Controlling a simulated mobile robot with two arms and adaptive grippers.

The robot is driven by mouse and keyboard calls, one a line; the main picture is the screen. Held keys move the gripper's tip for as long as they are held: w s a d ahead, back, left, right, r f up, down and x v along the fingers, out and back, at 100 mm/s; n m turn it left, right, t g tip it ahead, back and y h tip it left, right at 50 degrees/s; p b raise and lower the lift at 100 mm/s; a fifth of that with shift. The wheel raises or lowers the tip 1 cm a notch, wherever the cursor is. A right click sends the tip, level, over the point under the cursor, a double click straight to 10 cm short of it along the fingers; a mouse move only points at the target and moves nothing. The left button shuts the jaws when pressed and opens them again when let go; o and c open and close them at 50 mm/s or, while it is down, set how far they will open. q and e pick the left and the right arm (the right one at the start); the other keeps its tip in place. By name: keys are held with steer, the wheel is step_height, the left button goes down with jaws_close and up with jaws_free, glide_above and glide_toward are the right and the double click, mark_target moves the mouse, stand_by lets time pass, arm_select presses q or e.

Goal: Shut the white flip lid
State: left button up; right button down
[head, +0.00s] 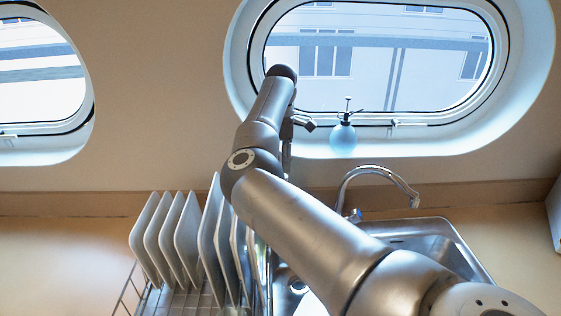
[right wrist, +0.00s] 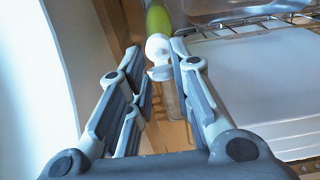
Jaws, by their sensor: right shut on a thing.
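The white flip lid (right wrist: 158,46) shows in the right wrist view, at the near end of a green body (right wrist: 158,17). My right gripper (right wrist: 154,62) has its fingertips on either side of the white piece and is shut on it. Whether the lid is raised or closed cannot be told at this size. My left gripper is in neither view.
A rack of upright white plates (head: 184,240) stands left of my arm. A steel sink (head: 440,245) with a curved faucet (head: 378,170) lies right of it. A pale blue spray bottle (head: 343,140) stands on the right porthole's sill (head: 440,147). The far left counter is clear.

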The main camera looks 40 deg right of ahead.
steer(key=t+y+b, duration=0.1)
steer(key=d+t+y+b, duration=0.1)
steer(key=shift+s+f+y+b, duration=0.3)
steer(key=shift+s+f+b, duration=0.05)
steer(key=shift+s+b, duration=0.05)
steer(key=shift+s+d+f+t+y+b, duration=0.15)
steer(key=shift+s+d+t+y+b, duration=0.1)
steer(key=shift+t+y+b, duration=0.35)
steer(key=shift+s+d+f+t+y+b, duration=0.2)
steer(key=shift+t+y+b, duration=0.3)
steer(key=shift+y, duration=0.2)
steer(key=c, duration=1.5)
jaws_free()
steer(key=shift+d+r, duration=0.15)
steer(key=v, duration=1.1)
steer(key=shift+s+d+r, duration=0.15)
steer(key=shift+s+d, duration=0.15)
